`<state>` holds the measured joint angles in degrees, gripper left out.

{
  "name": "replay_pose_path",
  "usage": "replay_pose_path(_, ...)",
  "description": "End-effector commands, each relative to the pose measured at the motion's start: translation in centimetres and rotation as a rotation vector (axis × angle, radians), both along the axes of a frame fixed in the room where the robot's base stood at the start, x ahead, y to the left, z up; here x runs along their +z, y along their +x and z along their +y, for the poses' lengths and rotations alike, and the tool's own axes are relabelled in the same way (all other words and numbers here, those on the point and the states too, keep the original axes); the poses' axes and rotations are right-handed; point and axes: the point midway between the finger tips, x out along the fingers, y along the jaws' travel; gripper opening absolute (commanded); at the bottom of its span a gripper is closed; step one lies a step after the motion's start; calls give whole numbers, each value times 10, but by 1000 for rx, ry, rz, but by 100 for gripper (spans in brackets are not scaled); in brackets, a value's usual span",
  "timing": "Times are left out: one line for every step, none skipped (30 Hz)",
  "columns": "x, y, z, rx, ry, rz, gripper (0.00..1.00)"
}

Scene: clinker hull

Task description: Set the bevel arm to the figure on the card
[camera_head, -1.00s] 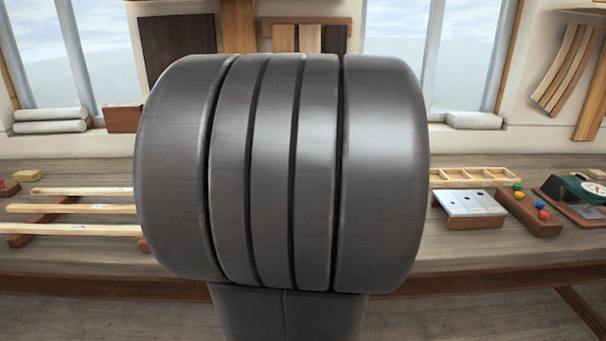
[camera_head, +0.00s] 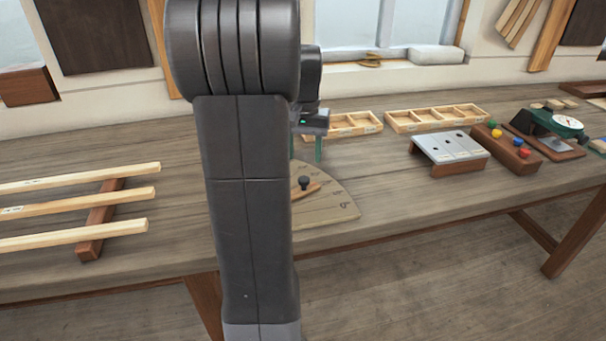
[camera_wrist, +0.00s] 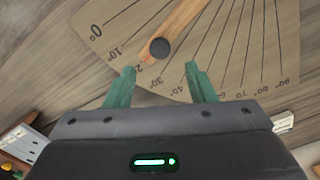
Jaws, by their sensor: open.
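The fan-shaped bevel board (camera_head: 335,212) lies on the bench, partly hidden behind my arm in the head view. In the wrist view the board (camera_wrist: 112,28) shows radial lines marked from 0° to 90°. Its wooden bevel arm (camera_wrist: 184,18) carries a black knob (camera_wrist: 160,48), which also shows in the head view (camera_head: 304,183). The arm's tip lies by the 20° label, partly covering it. My gripper (camera_wrist: 159,72) is open and empty, its green fingers apart; in the wrist view the knob appears just beyond the gap between the tips. No readable card is in view.
Wooden strips (camera_head: 80,208) lie on supports at the left. A small pale item (camera_wrist: 283,122) is unclear.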

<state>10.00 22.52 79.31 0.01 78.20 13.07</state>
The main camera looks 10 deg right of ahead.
Motion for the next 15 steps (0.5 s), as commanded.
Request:
replay_pose_path(-13, -1, 0, 0, 1, 4, 50)
replay_pose_path(-19, -1, 0, 0, 1, 5, 50)
replay_pose_path(-27, -1, 0, 0, 1, 4, 50)
replay_pose_path(-33, -1, 0, 0, 1, 5, 50)
replay_pose_path(-38, -1, 0, 0, 0, 3, 50)
replay_pose_path(-44, -1, 0, 0, 0, 3, 50)
replay_pose_path(-49, -1, 0, 1, 0, 3, 50)
replay_pose_path(-53, -1, 0, 1, 1, 4, 50)
replay_pose_path(-58, 0, 0, 1, 0, 2, 50)
replay_pose_path(-61, 0, 0, 1, 0, 1, 50)
replay_pose_path(-64, 0, 0, 1, 0, 1, 50)
replay_pose_path(-66, 0, 0, 1, 0, 1, 50)
replay_pose_path(-68, 0, 0, 1, 0, 0, 50)
replay_pose_path(-70, 0, 0, 1, 0, 0, 50)
replay_pose_path(-71, 0, 0, 1, 0, 0, 50)
